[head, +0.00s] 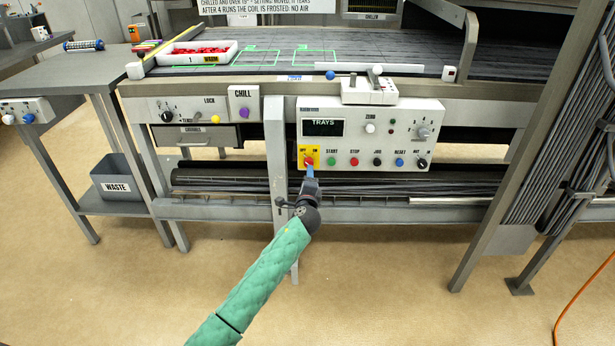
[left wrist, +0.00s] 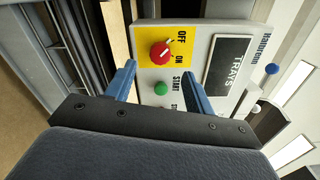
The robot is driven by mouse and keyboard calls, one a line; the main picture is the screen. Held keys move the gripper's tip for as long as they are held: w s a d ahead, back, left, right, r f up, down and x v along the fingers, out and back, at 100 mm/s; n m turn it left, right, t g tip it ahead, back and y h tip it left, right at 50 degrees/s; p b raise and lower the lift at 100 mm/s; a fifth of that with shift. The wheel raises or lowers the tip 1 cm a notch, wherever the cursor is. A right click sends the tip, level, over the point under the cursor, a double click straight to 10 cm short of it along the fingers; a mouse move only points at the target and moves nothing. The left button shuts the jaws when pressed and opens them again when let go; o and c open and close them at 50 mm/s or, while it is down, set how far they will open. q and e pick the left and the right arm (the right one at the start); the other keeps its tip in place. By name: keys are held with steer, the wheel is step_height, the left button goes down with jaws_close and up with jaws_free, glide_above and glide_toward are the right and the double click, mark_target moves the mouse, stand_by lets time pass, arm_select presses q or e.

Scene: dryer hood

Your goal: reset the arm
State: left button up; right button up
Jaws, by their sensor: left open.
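My left arm reaches in from the bottom of the head view, in a green sleeve. Its gripper (head: 310,175) is at the lower left of the control panel (head: 368,112), just below the red OFF/ON knob (head: 308,161). In the left wrist view the gripper (left wrist: 160,85) has its two blue fingers apart with nothing between them. The red knob, on its yellow plate, also shows ahead of the fingers in the left wrist view (left wrist: 160,52). The green START button (left wrist: 161,88) appears between the fingertips there. My right gripper is not in view.
Above the panel is a conveyor bed (head: 380,45) with a white tray (head: 197,53) of red pieces. A CHILL box (head: 244,103) sits left of the panel. A WASTE bin (head: 117,183) stands on the left table's shelf. An orange cable (head: 580,290) lies at right. Open floor is in front.

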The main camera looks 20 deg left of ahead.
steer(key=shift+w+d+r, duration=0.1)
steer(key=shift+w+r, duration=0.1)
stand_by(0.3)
